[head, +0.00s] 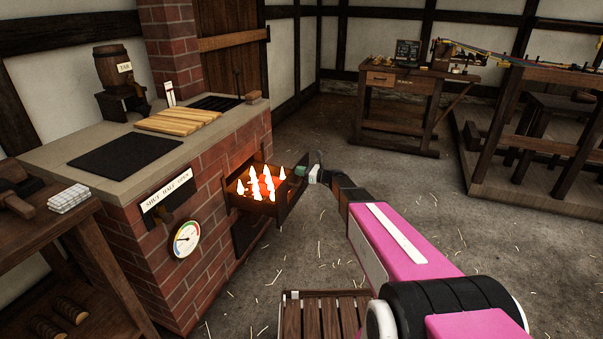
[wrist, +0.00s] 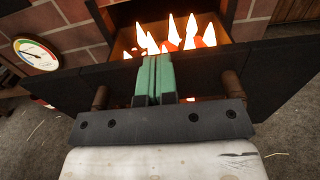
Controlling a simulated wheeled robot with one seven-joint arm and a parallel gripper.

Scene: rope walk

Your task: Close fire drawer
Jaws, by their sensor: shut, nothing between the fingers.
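The fire drawer (head: 256,206) stands pulled out from the brick stove, with bright flames in it. Its dark front panel (head: 292,195) faces my arm. My gripper (head: 301,171) is at that front panel, its green fingers together and empty. In the wrist view the drawer's front (wrist: 80,85) spans the picture, with flames (wrist: 165,35) behind it. My gripper's fingers (wrist: 156,78) are shut and overlap the panel's middle, between two brown handle posts (wrist: 232,84). I cannot tell whether the fingertips touch the panel.
The brick stove (head: 205,205) carries a gauge (head: 186,239) and a lettered plate (head: 167,192) left of the drawer. A slatted wooden piece (head: 322,315) stands low in front. A side table (head: 40,225) is at left, a workbench (head: 400,90) at the back. Straw-strewn floor is clear around the drawer's right.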

